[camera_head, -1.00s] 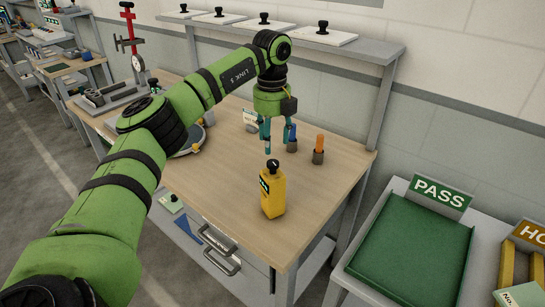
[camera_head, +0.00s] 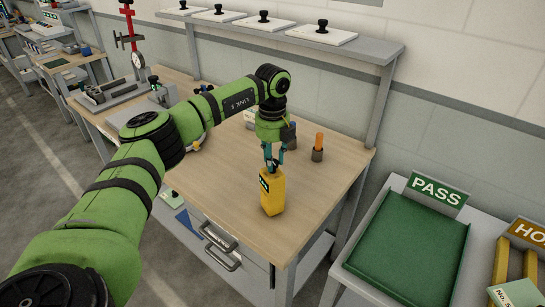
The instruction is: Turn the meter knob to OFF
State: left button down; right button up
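The yellow meter (camera_head: 272,194) stands upright near the front right of the wooden table. A dark display with green marks shows on its left face. Its black knob, on top, is now hidden by my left gripper (camera_head: 273,165). The gripper points straight down, with its teal fingers at the top of the meter, one on each side of where the knob is. I cannot tell whether the fingers touch the knob or have closed on it. My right gripper is out of view.
An orange-handled tool in a dark holder (camera_head: 318,148) stands behind the meter to the right. A green PASS tray (camera_head: 411,240) lies on the side bench at right. The wooden table (camera_head: 222,190) is clear left of the meter. A shelf (camera_head: 345,45) runs behind.

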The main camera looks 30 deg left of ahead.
pick_arm(q)
jog(key=shift+m, duration=0.4)
jog(key=m, duration=0.3)
jog(key=shift+m, duration=0.4)
jog(key=m, duration=0.4)
jog(key=shift+m+b, duration=0.3)
jog(key=shift+b, duration=0.1)
jog(key=m, duration=0.4)
jog(key=shift+m, duration=2.2)
jog(key=c, duration=0.9)
grip_release()
